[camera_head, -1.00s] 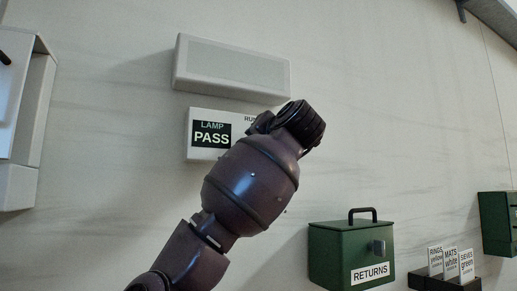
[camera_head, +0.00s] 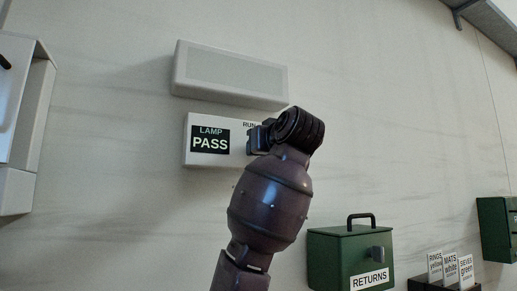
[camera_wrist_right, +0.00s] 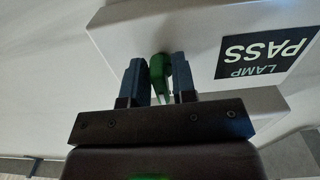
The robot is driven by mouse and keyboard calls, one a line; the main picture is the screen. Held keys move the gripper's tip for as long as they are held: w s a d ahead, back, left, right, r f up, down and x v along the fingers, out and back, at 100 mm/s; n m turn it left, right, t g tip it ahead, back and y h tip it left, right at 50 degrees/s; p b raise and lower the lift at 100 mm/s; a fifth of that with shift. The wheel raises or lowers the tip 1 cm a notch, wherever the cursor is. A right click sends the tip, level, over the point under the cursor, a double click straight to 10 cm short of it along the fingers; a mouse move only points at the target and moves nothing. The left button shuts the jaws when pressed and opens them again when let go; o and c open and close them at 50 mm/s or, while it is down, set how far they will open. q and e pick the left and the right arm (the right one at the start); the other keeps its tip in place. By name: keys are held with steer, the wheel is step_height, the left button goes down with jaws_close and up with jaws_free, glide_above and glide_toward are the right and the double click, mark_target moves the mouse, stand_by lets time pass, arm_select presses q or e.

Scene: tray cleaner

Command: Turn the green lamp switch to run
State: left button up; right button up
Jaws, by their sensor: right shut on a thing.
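The white lamp box (camera_head: 187,150) is on the wall, with a black panel (camera_head: 209,140) reading "LAMP PASS" and a "RUN" label at its top right. My right gripper (camera_head: 258,138) is at the right part of the box, and my arm hides that part in the head view. In the right wrist view the green switch (camera_wrist_right: 160,68) stands between the two fingers of my right gripper (camera_wrist_right: 160,82), which is shut on it. The box and its panel (camera_wrist_right: 265,52) appear upside down there. My left gripper is in neither view.
A pale slatted box (camera_head: 228,74) is on the wall just above the lamp box. A green "RETURNS" box (camera_head: 340,262) and a rack of small labelled cards (camera_head: 450,268) are at lower right. A white cabinet (camera_head: 20,120) is at the left. The wall between is bare.

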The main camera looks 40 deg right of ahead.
stand_by(0.4)
steer(key=o, duration=0.5)
steer(key=shift+o, duration=0.9)
steer(key=p+v, duration=0.1)
steer(key=v, duration=0.9)
steer(key=shift+s+p, duration=0.3)
steer(key=shift+s, duration=0.1)
steer(key=shift+a+r, duration=0.1)
